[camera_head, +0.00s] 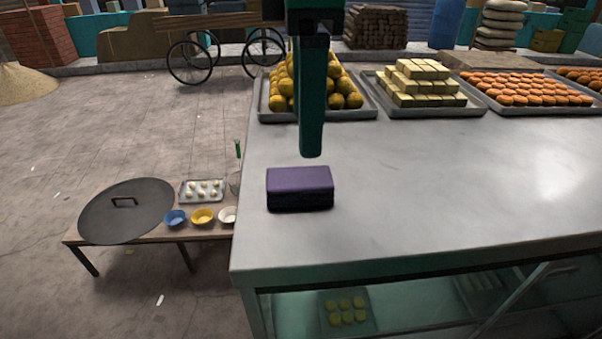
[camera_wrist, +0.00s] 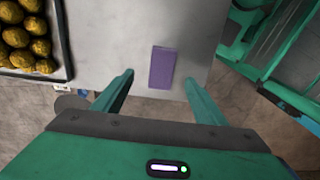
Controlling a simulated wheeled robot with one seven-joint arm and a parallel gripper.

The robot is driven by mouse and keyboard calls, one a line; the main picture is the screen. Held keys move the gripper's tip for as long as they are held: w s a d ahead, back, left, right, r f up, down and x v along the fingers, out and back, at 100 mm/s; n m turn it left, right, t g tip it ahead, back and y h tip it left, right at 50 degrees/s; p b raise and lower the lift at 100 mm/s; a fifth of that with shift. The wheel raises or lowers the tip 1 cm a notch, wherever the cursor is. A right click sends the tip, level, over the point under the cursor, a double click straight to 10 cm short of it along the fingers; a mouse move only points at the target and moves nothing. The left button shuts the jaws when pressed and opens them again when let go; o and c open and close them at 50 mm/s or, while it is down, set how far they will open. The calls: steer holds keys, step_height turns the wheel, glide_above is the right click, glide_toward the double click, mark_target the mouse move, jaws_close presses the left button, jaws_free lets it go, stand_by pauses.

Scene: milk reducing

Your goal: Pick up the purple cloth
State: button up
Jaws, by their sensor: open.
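The purple cloth (camera_head: 300,187) is a folded, block-like bundle lying on the pale metal table (camera_head: 420,190) near its left edge. In the wrist view the cloth (camera_wrist: 162,68) shows as a small purple rectangle ahead of my fingers, lying between their lines. My gripper (camera_wrist: 158,92) is open and empty, with a finger on each side of the view. In the head view my gripper (camera_head: 311,152) hangs above the table behind the cloth, apart from it; only one finger shows clearly there.
A tray of yellow round sweets (camera_head: 345,101) stands behind the cloth. Trays of pale blocks (camera_head: 425,88) and orange sweets (camera_head: 520,90) stand at the back right. A low bench with a dark round lid (camera_head: 125,215) and small bowls (camera_head: 202,215) is left of the table. The tabletop around the cloth is clear.

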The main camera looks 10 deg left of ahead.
mark_target(299, 176)
steer(key=f, duration=0.9)
steer(key=shift+s+a, duration=0.35)
steer(key=shift+a, duration=0.05)
steer(key=shift+c, duration=0.3)
steer(key=c, duration=1.1)
